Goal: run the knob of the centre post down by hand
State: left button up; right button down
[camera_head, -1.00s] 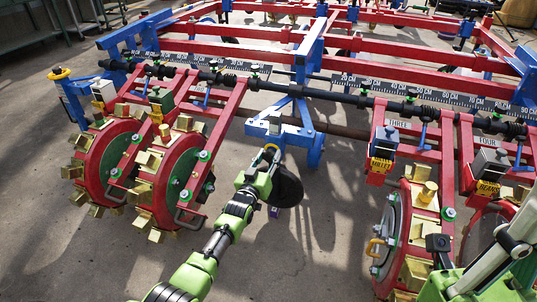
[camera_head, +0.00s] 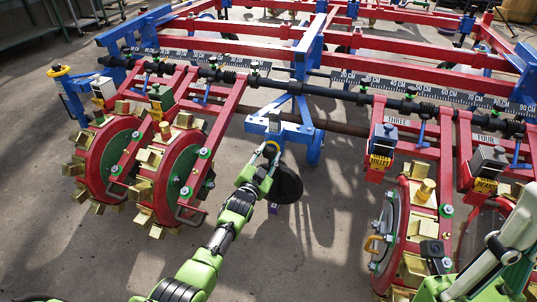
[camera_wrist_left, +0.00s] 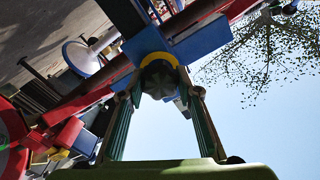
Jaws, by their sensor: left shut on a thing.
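My left gripper (camera_head: 270,154) reaches up from the bottom of the head view to the front of the blue centre bracket (camera_head: 290,130). In the left wrist view, its two fingers (camera_wrist_left: 160,98) are closed on both sides of a dark round knob (camera_wrist_left: 158,80). A yellow ring (camera_wrist_left: 153,58) curves around the knob's far side, against the blue post (camera_wrist_left: 145,42). In the head view the gripper and wrist cover most of the knob, so its height on the post cannot be read. My right arm (camera_head: 500,255) shows at the lower right; its fingertips do not show.
Red wheels with brass cups (camera_head: 172,180) stand left of my left arm, and another wheel unit (camera_head: 400,235) stands right. A similar post with a yellow ring (camera_head: 61,71) is at the far left. The long black bar (camera_head: 340,95) crosses behind. Bare floor (camera_head: 320,240) lies between the wheel units.

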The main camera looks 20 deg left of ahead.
pick_arm(q)
jog(key=shift+f, duration=0.1)
dwell(0.4)
jog(key=o, duration=1)
jog(key=shift+o, duration=0.7)
jog(key=shift+s, duration=0.1)
jog(key=s, duration=1.2)
jog(key=shift+a, duration=0.2)
